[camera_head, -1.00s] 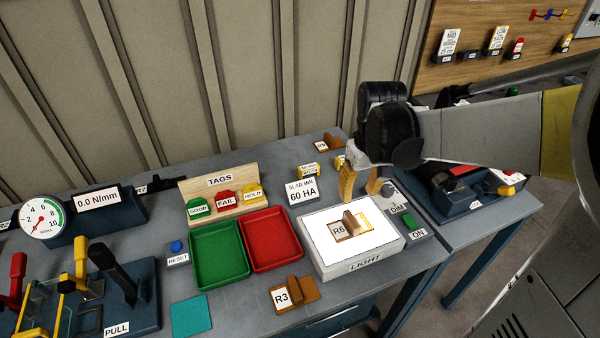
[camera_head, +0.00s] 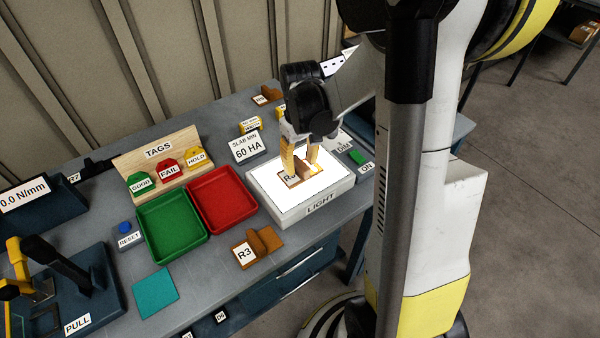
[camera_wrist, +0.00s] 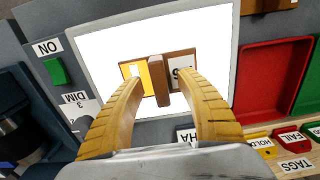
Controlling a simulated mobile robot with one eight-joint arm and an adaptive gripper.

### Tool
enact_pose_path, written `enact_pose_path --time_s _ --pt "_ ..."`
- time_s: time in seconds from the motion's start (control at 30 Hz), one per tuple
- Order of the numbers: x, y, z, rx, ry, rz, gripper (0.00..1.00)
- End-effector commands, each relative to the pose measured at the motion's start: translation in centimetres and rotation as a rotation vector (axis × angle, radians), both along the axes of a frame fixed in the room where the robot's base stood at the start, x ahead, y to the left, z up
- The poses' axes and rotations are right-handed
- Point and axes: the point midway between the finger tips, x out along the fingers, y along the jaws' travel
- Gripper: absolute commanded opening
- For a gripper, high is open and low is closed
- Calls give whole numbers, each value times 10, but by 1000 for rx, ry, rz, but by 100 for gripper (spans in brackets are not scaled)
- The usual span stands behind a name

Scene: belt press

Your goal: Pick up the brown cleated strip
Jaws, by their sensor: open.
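A brown cleated strip labelled R6 lies on the lit top of the light box in the head view (camera_head: 303,172). In the wrist view its raised cleat (camera_wrist: 159,82) stands mid-strip, with a white label to the right and a yellow patch to the left. My gripper (camera_head: 300,166) is open just above this strip. In the wrist view its two tan fingers (camera_wrist: 161,85) stand on either side of the cleat, with gaps to it. A second brown cleated strip, labelled R3 (camera_head: 268,240), lies on the bench in front of the light box.
The light box (camera_head: 318,204) has red (camera_head: 222,198) and green (camera_head: 172,228) trays to its left. A tag rack (camera_head: 160,160) and a SLAB MIN 60 HA sign (camera_head: 245,147) stand behind. Another brown piece (camera_head: 270,94) lies at the back. The ON switch (camera_head: 358,158) is to the right.

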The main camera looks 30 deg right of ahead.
Motion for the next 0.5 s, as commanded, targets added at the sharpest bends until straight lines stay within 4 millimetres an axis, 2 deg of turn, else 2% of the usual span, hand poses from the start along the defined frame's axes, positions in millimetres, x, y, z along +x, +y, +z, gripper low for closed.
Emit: enact_pose_path --time_s 0.03,0.1,0.3,0.37,0.43,0.47,0.5 --pt "0 0 -11 0 0 0 43" --pt "0 0 -16 0 0 0 43" --pt "0 0 -15 0 0 0 43" --pt "0 0 -15 0 0 0 27" --pt "0 0 -15 0 0 0 5" --pt "0 0 -15 0 0 0 0" --pt "0 0 -15 0 0 0 0"
